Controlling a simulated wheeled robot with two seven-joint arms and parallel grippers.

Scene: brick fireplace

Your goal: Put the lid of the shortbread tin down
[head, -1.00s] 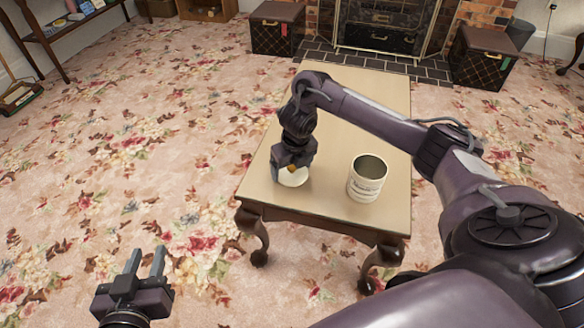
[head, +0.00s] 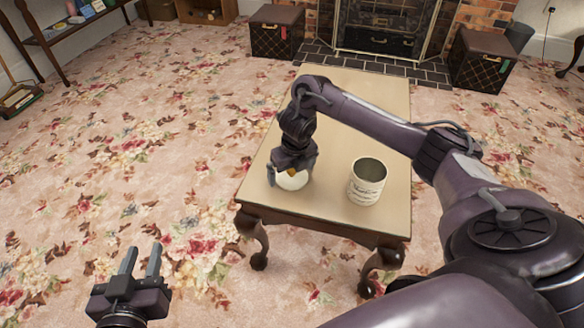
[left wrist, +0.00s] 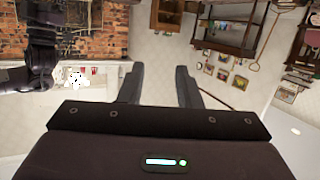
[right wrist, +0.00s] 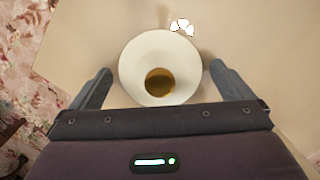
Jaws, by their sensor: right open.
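The lid (head: 292,181) is a round cream disc with a brassy knob, lying on the small table's near left part. In the right wrist view the lid (right wrist: 135,62) lies between the two spread fingers, with a gap on each side. My right gripper (head: 290,178) is open just above the lid and partly hides it in the head view. The shortbread tin (head: 367,183) is a cream cylinder with dark print, open at the top, standing upright to the right of the lid. My left gripper (head: 141,262) is open and empty, away from the table at the lower left.
The wooden table (head: 340,208) has free room behind and around the tin. Two dark trunks (head: 277,32) flank the fireplace at the back. A shelf stand (head: 70,25) is at the far left. Floral carpet covers the floor.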

